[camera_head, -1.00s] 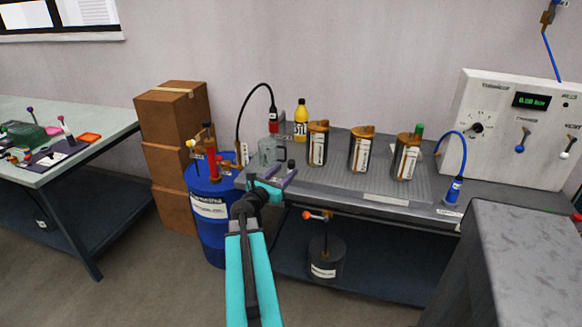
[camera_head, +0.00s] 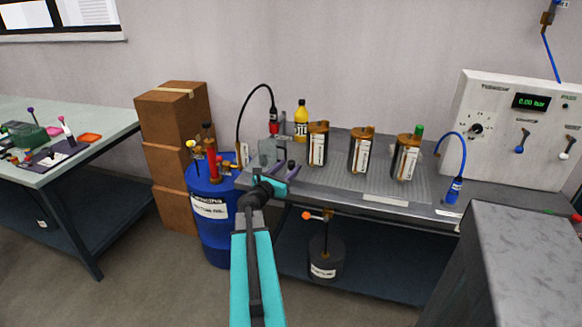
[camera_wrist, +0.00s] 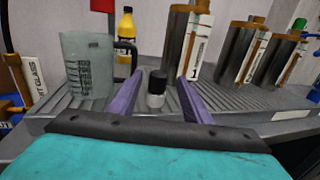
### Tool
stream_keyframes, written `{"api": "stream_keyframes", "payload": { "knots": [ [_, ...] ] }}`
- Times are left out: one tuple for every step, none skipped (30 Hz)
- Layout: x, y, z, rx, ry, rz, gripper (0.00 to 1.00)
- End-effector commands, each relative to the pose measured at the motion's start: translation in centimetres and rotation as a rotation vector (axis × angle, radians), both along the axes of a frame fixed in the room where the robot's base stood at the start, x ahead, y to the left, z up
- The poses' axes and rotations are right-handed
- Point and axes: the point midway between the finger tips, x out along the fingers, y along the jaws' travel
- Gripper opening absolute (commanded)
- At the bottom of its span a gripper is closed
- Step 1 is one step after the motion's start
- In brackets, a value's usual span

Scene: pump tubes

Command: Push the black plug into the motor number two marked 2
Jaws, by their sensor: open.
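My gripper (camera_head: 286,169) is over the left front edge of the grey ribbed tray (camera_head: 435,187). Its two purple fingers are apart. In the wrist view, a small upright plug (camera_wrist: 157,84) with a black top and pale lower body stands on the tray between the fingers. It is not gripped, and I cannot tell whether a finger touches it. The plug is not clear in the head view. Three metal motors with brown tops stand in a row to the right. The left one (camera_wrist: 193,48) shows a 1.
A clear measuring jug (camera_wrist: 88,66) stands just left of my gripper. A yellow bottle (camera_head: 301,118) stands behind. The right motor (camera_head: 407,157) has a green cap (camera_head: 419,131). A blue drum (camera_head: 209,225) is left of the bench. A white control panel (camera_head: 512,135) is at right.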

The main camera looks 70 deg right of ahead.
Motion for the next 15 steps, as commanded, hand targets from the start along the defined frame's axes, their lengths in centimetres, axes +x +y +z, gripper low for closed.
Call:
{"api": "stream_keyframes", "payload": {
  "knots": [
    [0.1, -0.7, 0.0, 0.0, 0.0, 0.0, 0.45],
    [0.1, -0.9, 0.0, 0.0, 0.0, 0.0, 0.45],
    [0.1, -1.3, 0.0, 0.0, 0.001, 0.0, 0.45],
    [0.1, -1.6, 0.0, 0.0, 0.0, 0.0, 0.45],
    [0.0, -1.8, 0.0, 0.0, 0.001, 0.001, 0.45],
    [-0.1, -2.2, 0.0, 0.0, 0.001, 0.001, 0.45],
    [-0.1, -2.4, 0.0, 0.0, 0.0, 0.0, 0.45],
    [-0.2, -2.5, 0.0, 0.0, 0.0, 0.0, 0.45],
    [-0.2, -2.7, 0.0, 0.0, 0.0, 0.0, 0.45],
    [-0.3, -2.8, 0.0, 0.0, 0.0, 0.0, 0.45],
    [-0.3, -2.9, 0.0, 0.0, 0.0, 0.0, 0.45],
    [-0.3, -3.0, 0.0, 0.0, 0.0, 0.0, 0.45],
    [-0.3, -3.0, 0.0, 0.0, 0.0, 0.0, 0.45],
    [-0.3, -3.0, 0.0, 0.0, 0.0, 0.0, 0.45],
    [-0.3, -3.0, 0.0, 0.0, 0.0, 0.001, 0.45]
  ]
}}
